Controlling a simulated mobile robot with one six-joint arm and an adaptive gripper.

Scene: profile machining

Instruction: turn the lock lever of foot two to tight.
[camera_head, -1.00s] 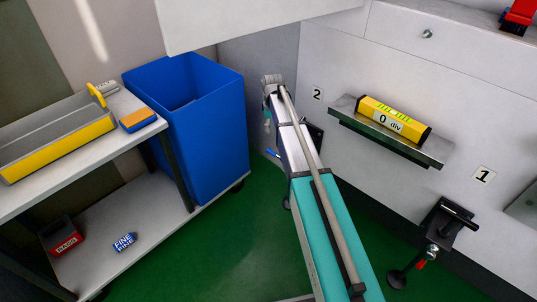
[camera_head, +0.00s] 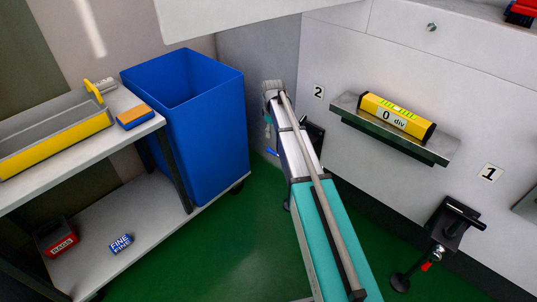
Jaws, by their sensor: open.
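Foot two stands below the number 2 plate (camera_head: 319,92), mostly hidden behind my arm. Its dark bracket (camera_head: 316,135) shows at the right edge of my arm. A small blue lever (camera_head: 272,152) sticks out on the left side of my arm, low above the green floor; it looks like the lock lever of foot two. My teal and grey arm reaches away from me toward that foot. My gripper's fingers are hidden behind the arm, so I cannot see whether they touch the lever.
Foot one (camera_head: 441,240), with a red lever (camera_head: 427,266), stands at right below the number 1 plate (camera_head: 491,173). A yellow level (camera_head: 396,115) rests on a ledge (camera_head: 446,150). A blue bin (camera_head: 205,130) and a shelf cart (camera_head: 130,195) stand left. Green floor (camera_head: 225,255) lies between.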

